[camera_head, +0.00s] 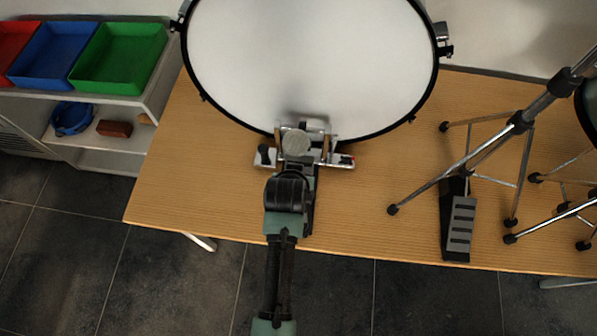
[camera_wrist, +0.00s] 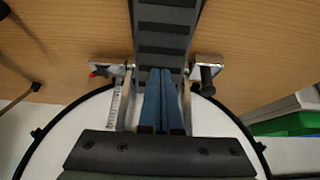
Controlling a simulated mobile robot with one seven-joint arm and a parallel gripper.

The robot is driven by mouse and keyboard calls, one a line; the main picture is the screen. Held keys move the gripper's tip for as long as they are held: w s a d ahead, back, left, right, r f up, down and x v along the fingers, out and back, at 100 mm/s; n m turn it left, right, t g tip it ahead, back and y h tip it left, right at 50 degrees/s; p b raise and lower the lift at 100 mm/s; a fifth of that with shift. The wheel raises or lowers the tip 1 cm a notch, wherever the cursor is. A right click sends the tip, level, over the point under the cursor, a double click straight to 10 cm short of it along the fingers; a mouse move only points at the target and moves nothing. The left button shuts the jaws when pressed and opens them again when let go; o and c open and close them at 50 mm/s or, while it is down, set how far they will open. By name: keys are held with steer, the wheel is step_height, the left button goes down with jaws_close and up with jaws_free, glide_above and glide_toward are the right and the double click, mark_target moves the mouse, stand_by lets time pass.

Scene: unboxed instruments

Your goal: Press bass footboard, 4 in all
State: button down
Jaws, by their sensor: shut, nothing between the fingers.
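The bass drum (camera_head: 310,60) stands on the wooden table with its white head facing me. Its pedal (camera_head: 343,162) sits at the foot of the drum, with the round grey beater (camera_head: 296,142) showing above it. My arm covers most of the bass footboard in the head view. In the wrist view the dark ridged bass footboard (camera_wrist: 166,32) runs up to the top edge. My gripper (camera_wrist: 161,72) is shut and empty, its two blue fingers together over the drum end of the footboard. I cannot tell whether the tips touch it.
A second pedal, the hi-hat's (camera_head: 459,225), lies to the right under a chrome stand (camera_head: 470,155) with spread legs. Coloured bins (camera_head: 118,58) sit on a white shelf at left. The table (camera_head: 190,170) is clear left of the pedal.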

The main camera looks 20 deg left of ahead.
steer(key=shift+f, duration=0.1)
steer(key=shift+s+f+b, duration=0.1)
steer(key=shift+f+b, duration=1.35)
steer(key=shift+f, duration=0.6)
steer(key=shift+s+r+p, duration=0.1)
steer(key=shift+r+p, duration=0.55)
steer(key=shift+p, duration=0.15)
step_height(320, 180, up, 3)
steer(key=p, duration=0.2)
steer(key=shift+f+p, duration=0.15)
steer(key=shift+p, duration=0.2)
steer(key=shift+w+f, duration=0.1)
steer(key=shift+w, duration=0.1)
